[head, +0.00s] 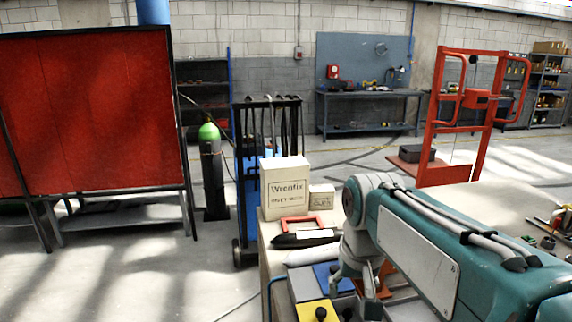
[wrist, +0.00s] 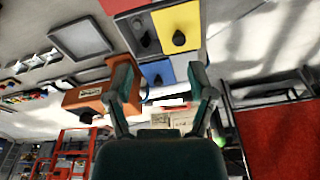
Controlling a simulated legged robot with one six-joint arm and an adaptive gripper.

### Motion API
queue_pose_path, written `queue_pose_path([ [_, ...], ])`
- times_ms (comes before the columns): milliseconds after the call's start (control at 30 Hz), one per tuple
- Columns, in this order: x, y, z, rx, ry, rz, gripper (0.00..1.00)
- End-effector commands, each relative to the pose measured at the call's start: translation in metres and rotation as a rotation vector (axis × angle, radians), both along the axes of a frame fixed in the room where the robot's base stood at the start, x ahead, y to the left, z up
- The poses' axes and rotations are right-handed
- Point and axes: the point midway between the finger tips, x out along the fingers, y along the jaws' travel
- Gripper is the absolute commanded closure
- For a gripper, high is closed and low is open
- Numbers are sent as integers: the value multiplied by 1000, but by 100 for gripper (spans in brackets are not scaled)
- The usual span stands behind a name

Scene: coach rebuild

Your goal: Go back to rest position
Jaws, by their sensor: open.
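My gripper (head: 354,290) hangs from my teal arm above the near end of the workbench in the head view. In the wrist view, my gripper (wrist: 160,70) shows two spread fingers with nothing held between them. Below it are coloured panels with dark knobs: a yellow one (wrist: 180,18), a blue one (wrist: 158,70) and a grey one (wrist: 142,32). The head view also shows the yellow panel (head: 308,312) and blue panel (head: 322,272), partly hidden by my gripper. No marker of a rest position shows.
A cream Wrenfix carton (head: 285,188) and a smaller box (head: 321,197) stand on the bench behind my gripper. An orange box (wrist: 84,98) lies left in the wrist view. Red screens (head: 95,115), a green-topped cylinder (head: 212,175) and a red frame (head: 482,110) stand on the floor.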

Motion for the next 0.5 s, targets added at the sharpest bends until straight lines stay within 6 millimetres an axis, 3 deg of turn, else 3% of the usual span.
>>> queue_pose_path([
  [33,-16,-6,0,1,-31,0,29],
  [300,-85,-28,-20,-5,-195,8,29],
  [500,-121,-37,-43,-19,-292,12,29],
])
